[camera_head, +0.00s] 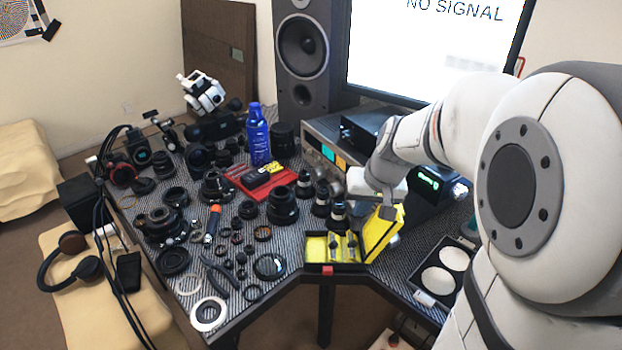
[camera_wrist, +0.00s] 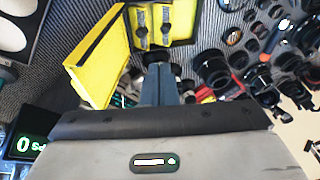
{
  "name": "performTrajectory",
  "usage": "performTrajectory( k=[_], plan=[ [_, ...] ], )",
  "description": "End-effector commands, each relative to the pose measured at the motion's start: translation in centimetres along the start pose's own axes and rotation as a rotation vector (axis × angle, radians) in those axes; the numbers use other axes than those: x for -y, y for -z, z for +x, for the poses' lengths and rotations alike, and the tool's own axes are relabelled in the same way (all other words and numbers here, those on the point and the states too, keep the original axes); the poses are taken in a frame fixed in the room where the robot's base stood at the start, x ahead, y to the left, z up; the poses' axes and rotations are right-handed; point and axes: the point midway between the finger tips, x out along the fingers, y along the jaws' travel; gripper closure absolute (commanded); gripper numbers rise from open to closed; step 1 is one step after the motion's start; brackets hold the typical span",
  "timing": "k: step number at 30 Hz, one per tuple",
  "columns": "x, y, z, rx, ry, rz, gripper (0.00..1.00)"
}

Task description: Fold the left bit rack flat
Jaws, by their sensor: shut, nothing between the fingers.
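An open case with a yellow lining (camera_head: 320,255) stands at the table's front edge, its yellow lid (camera_head: 383,232) raised on the right. Two slim grey bit racks are inside: the left bit rack (camera_head: 333,247) and the right one (camera_head: 351,246). In the wrist view the left rack (camera_wrist: 165,20) is on the right and the other (camera_wrist: 141,25) on the left. I cannot tell how far each is tilted. My gripper (camera_head: 389,212) is shut and empty, beside the lid's upper edge; its fingers (camera_wrist: 158,78) point towards the case, apart from the racks.
Dark lens barrels (camera_head: 338,215) stand just behind the case. Lens rings (camera_head: 269,266) and other parts crowd the table to the left. A tray with two white discs (camera_head: 440,281) lies at right. A blue bottle (camera_head: 257,136) stands further back.

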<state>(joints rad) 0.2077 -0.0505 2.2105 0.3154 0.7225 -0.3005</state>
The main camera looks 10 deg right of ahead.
Motion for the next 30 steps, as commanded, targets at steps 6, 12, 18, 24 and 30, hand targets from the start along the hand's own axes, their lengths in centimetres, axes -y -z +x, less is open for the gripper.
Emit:
performTrajectory(
  k=[6, 12, 18, 24, 30],
  plan=[
    [-0.7, 1.2, 1.1, -0.013, 0.009, 0.014, 1.0],
    [-0.6, 1.2, 1.1, -0.012, 0.009, 0.013, 1.0],
    [-0.6, 1.1, 2.4, -0.009, 0.009, 0.012, 1.0],
    [-0.5, 1.1, 6.2, -0.006, 0.01, 0.012, 1.0],
    [-0.5, 1.1, 10.6, -0.006, 0.01, 0.012, 1.0]
  ],
)
